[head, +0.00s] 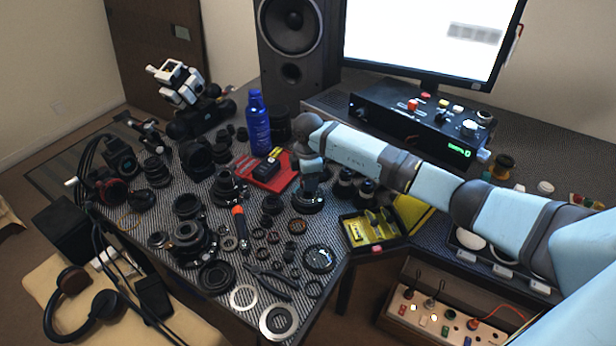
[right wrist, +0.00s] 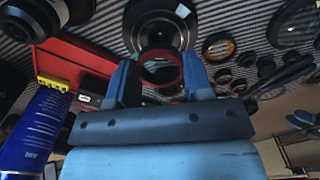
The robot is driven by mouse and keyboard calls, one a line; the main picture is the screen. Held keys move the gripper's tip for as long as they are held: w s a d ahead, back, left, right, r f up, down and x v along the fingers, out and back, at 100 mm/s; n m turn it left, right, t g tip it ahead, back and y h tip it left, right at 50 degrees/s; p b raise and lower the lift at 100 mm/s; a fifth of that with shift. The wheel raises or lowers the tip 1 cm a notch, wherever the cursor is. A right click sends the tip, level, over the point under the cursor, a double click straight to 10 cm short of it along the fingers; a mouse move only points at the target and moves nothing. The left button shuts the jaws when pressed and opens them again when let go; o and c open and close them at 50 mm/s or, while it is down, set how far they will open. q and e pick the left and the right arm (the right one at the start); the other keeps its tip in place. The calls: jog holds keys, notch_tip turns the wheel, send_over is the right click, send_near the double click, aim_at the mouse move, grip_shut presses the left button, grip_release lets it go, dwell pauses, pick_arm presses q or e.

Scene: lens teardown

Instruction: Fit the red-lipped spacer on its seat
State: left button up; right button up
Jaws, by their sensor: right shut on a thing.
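The red-lipped spacer (right wrist: 161,68) is a short dark ring with a red rim. It sits between the two blue fingers of my right gripper (right wrist: 160,80), which is shut on it. Right behind it in the right wrist view is a dark round lens part (right wrist: 157,28) with a small white label; the spacer overlaps it in the picture, and I cannot tell whether they touch. In the head view my right gripper (head: 310,180) points down over a dark round part (head: 308,203) on the striped mat, and the spacer is hidden there. My left gripper is not in view.
A red tray (head: 270,178) and a blue bottle (head: 259,122) stand left of my right gripper. Many dark rings and lens parts crowd the mat. A black bin with yellow contents (head: 371,228) is at the front right. Pliers (head: 271,277) lie in front.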

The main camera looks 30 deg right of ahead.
jog(key=shift+f+b, duration=0.5)
jog(key=shift+f, duration=0.95)
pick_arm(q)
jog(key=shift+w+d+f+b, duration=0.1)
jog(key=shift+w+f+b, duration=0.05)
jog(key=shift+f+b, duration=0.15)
pick_arm(e)
jog(key=shift+f, duration=0.35)
jog(key=shift+f, duration=0.15)
jog(key=shift+f, duration=0.15)
pick_arm(q)
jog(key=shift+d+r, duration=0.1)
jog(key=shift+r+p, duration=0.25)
jog(key=shift+p, duration=0.1)
pick_arm(e)
jog(key=shift+r, duration=0.2)
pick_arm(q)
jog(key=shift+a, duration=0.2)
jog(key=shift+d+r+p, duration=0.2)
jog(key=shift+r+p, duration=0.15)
